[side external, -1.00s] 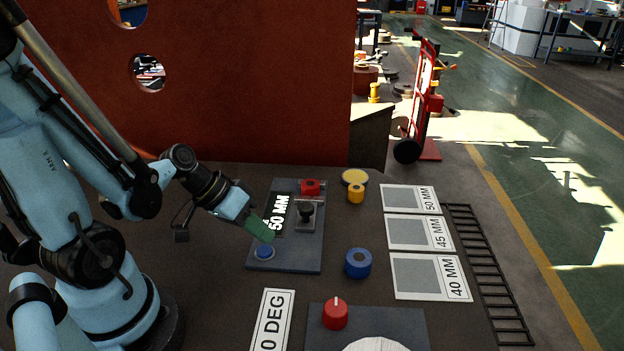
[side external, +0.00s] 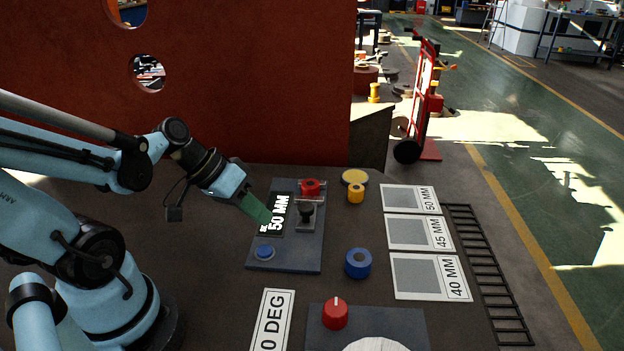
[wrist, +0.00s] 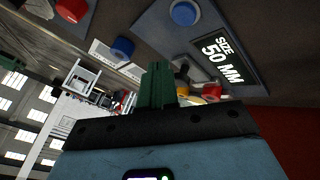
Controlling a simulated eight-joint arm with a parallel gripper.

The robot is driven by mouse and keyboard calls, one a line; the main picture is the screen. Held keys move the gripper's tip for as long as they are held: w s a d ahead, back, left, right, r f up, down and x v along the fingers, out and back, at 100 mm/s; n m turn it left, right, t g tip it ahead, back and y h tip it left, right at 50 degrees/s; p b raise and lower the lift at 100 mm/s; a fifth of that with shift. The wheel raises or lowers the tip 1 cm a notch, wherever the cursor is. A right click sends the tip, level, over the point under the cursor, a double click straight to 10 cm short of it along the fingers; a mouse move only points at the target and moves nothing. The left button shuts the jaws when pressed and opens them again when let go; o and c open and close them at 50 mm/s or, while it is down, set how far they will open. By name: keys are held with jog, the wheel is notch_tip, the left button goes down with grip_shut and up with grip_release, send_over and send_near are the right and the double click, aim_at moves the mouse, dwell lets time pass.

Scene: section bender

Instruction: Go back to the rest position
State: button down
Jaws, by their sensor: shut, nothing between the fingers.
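My gripper (side external: 258,212) has green fingers and is shut with nothing between them. In the side view it is above the left edge of the grey control panel, in front of the 50 MM display (side external: 279,213). It is clear of the blue button (side external: 264,252) at the panel's near left corner. In the wrist view the shut green fingers (wrist: 158,84) point up the picture, with the blue button (wrist: 184,13) and the display (wrist: 218,57) beyond them.
The panel also carries a black lever (side external: 306,210) and a red part (side external: 310,187). A blue ring (side external: 358,263), a yellow ring (side external: 356,194) and a red knob (side external: 335,313) stand nearby. Labelled plates (side external: 419,233) lie to the right. A red-brown wall (side external: 240,80) stands behind.

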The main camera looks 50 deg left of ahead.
dwell(0.3)
notch_tip(320, 180, up, 5)
jog(key=w+d+m+t+y, duration=0.1)
jog(key=w+d+m+y, duration=0.1)
jog(key=w+y, duration=0.1)
jog(key=shift+d+r+y, duration=0.15)
jog(key=shift+r+y, duration=0.05)
jog(key=shift+y, duration=0.4)
jog(key=shift+s, duration=0.1)
jog(key=m+g, duration=0.2)
jog(key=m, duration=0.1)
jog(key=s+a+r+m+g, duration=0.1)
jog(key=m+g, duration=0.1)
jog(key=m, duration=0.1)
jog(key=s+r+m+g, duration=0.1)
jog(key=m+g, duration=0.2)
jog(key=shift+s+a+r, duration=0.1)
jog(key=shift+s+a, duration=0.15)
jog(key=shift+a, duration=0.15)
